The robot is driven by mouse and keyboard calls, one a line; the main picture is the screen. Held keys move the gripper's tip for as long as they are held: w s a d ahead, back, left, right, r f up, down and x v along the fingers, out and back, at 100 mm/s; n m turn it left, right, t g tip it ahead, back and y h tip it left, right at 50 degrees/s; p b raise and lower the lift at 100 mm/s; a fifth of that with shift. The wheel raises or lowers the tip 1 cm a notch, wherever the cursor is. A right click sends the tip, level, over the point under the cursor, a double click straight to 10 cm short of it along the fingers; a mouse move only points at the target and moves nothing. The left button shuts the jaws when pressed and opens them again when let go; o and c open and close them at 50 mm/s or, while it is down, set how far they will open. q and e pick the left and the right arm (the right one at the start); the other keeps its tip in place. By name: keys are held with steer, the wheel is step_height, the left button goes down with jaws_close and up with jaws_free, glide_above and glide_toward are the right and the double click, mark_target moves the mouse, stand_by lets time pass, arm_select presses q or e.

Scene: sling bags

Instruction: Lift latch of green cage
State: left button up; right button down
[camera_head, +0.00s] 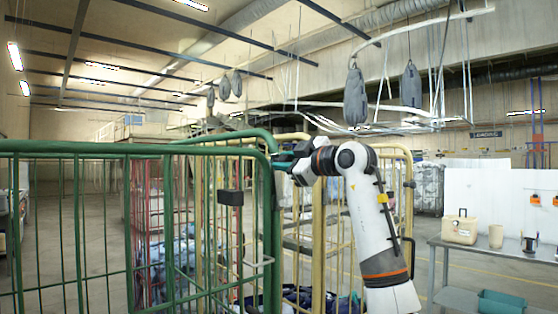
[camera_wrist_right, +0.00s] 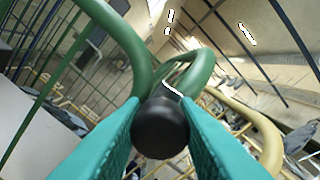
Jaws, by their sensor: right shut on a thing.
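The green cage (camera_head: 90,149) fills the left of the head view, with green tube frame and vertical bars. Its rounded top corner also shows close up in the right wrist view (camera_wrist_right: 143,62). My right gripper (camera_head: 283,161) is at this top right corner. In the right wrist view its two teal fingers (camera_wrist_right: 160,108) are closed on the sides of a round black knob (camera_wrist_right: 160,128), the latch of the cage. The knob sits just below the green tubes. In the head view the knob is hidden by the gripper and frame. My left gripper is in neither view.
A yellow cage (camera_head: 395,150) stands right behind my right arm, and a red cage (camera_head: 130,220) stands further back. Bundled goods lie inside the cages. A grey table (camera_head: 460,247) with a beige box (camera_head: 460,228) is at the right. Grey bags (camera_head: 355,97) hang overhead.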

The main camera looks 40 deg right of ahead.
steer(key=shift+d+m, duration=0.8)
steer(key=c, duration=1.1)
jaws_free()
steer(key=shift+d, duration=0.15)
steer(key=shift+s, duration=0.1)
steer(key=s+b, duration=0.1)
steer(key=s, duration=0.3)
steer(key=s+b, duration=0.1)
steer(key=s, duration=0.3)
steer(key=s+d+b, duration=0.1)
steer(key=s, duration=0.2)
steer(key=shift+s+b, duration=0.4)
